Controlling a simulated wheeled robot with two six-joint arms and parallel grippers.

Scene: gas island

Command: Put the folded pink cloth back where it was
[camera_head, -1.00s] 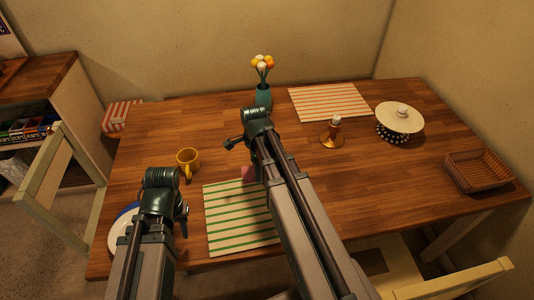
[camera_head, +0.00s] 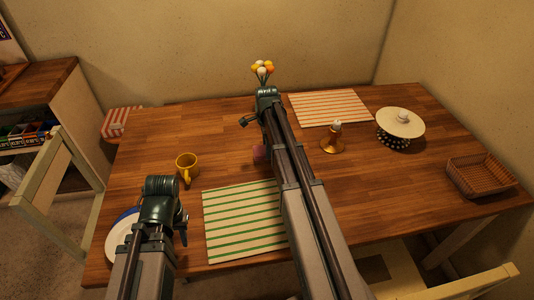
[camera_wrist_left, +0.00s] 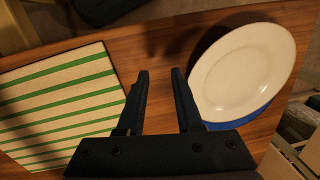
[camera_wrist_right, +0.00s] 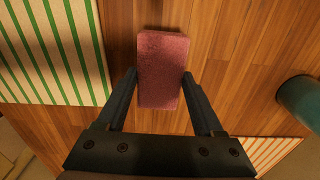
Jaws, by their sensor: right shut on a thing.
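The folded pink cloth (camera_wrist_right: 163,68) is a thick pink block between the fingers of my right gripper (camera_wrist_right: 159,76), which is shut on it. In the head view the cloth (camera_head: 259,153) shows only partly beside my right arm, beyond the green-striped placemat (camera_head: 240,222). In the right wrist view the wooden table lies behind it; how high it is held is hard to tell. My left gripper (camera_wrist_left: 160,72) is open and empty, its fingers apart between the green-striped placemat and a white plate (camera_wrist_left: 242,72).
The middle right is clear.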

